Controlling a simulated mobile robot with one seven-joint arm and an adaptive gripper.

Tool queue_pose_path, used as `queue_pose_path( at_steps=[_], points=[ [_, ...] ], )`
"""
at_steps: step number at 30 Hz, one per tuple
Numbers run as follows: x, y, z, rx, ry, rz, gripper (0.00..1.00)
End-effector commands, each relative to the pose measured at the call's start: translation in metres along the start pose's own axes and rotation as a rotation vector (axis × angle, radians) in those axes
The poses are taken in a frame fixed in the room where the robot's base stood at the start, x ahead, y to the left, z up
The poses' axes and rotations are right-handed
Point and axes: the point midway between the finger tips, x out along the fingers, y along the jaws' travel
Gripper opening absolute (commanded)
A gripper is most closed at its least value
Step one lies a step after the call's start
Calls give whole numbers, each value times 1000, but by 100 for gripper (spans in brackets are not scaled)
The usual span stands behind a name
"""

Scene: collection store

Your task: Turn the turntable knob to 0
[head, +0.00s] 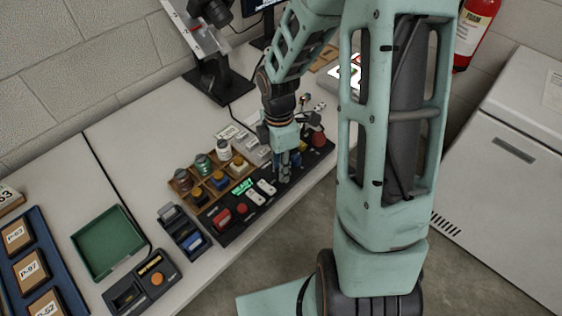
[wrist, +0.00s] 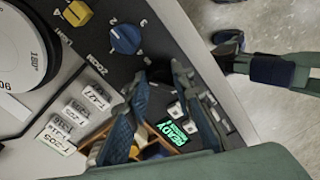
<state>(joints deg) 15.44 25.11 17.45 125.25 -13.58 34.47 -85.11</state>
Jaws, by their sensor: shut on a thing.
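My gripper (head: 284,176) reaches down onto the dark control panel (head: 240,226). In the wrist view its fingertips (wrist: 164,74) are closed around a dark knob (wrist: 159,71), which I take as the turntable knob. The fingers hide most of it, so its pointer, scale and label cannot be read. It sits in line with the blue zoom knob (wrist: 125,39) and the yellow light knob (wrist: 77,13). A white round disc (wrist: 22,52) with degree marks, 180 and 90 among them, is at the left of the wrist view.
A green READY display (wrist: 176,131) and white buttons are on the panel. A wooden rack of jars (head: 203,183) stands behind it. A green tray (head: 107,243) and a blue tray of labelled boxes (head: 47,274) lie to the left. Floor is beyond the table edge.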

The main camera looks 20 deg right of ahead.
Motion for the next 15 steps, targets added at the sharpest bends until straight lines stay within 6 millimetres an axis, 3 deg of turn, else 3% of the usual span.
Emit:
queue_pose_path(
  at_steps=[15],
  points=[
    [-5,1,-2,-492,-25,1,0]
  ],
)
